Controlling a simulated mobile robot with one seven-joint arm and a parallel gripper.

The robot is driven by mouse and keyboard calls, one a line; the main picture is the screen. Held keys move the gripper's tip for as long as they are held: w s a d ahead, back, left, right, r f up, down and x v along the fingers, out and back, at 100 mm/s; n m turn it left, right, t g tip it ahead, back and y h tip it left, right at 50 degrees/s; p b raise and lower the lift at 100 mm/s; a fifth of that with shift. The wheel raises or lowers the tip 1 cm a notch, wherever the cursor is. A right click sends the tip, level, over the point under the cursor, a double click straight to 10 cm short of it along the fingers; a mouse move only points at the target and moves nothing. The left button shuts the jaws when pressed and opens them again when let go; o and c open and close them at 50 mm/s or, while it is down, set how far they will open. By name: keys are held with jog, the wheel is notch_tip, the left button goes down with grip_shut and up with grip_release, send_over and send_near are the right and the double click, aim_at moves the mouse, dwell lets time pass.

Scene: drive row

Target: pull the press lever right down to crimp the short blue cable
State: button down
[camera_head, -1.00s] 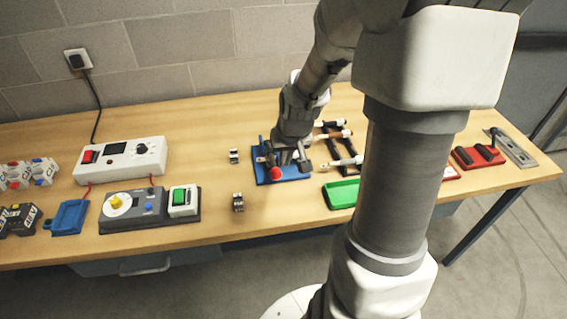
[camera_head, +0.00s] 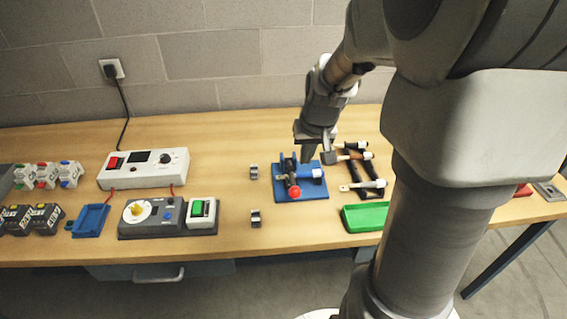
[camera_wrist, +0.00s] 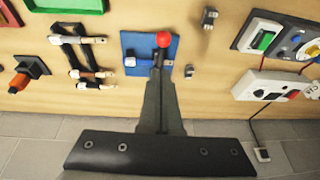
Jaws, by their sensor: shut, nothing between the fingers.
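The press has a blue base plate (camera_head: 316,192) and a dark lever with a red ball knob (camera_head: 294,192). The knob sits near the plate's front edge, and the lever looks lowered toward the front. The short blue cable (camera_head: 312,174) lies across the press, its blue sleeve showing at the right; it also shows in the wrist view (camera_wrist: 140,62). My gripper (camera_head: 308,158) is shut and empty above the rear of the press. In the wrist view its fingers (camera_wrist: 157,76) point at the lever from behind and hide part of the press. I cannot tell whether they touch it.
A black rack (camera_head: 358,180) with several cables stands right of the press, with a green tray (camera_head: 365,216) in front. Two small metal clips (camera_head: 255,217) lie to the left. Further left are a dial tester (camera_head: 155,217) and a white power unit (camera_head: 143,168).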

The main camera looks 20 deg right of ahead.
aim_at(296, 188)
jog(key=x, duration=1.3)
jog(key=shift+s+a+f, duration=0.1)
jog(key=shift+s+a, duration=0.15)
jog(key=shift+s, duration=0.1)
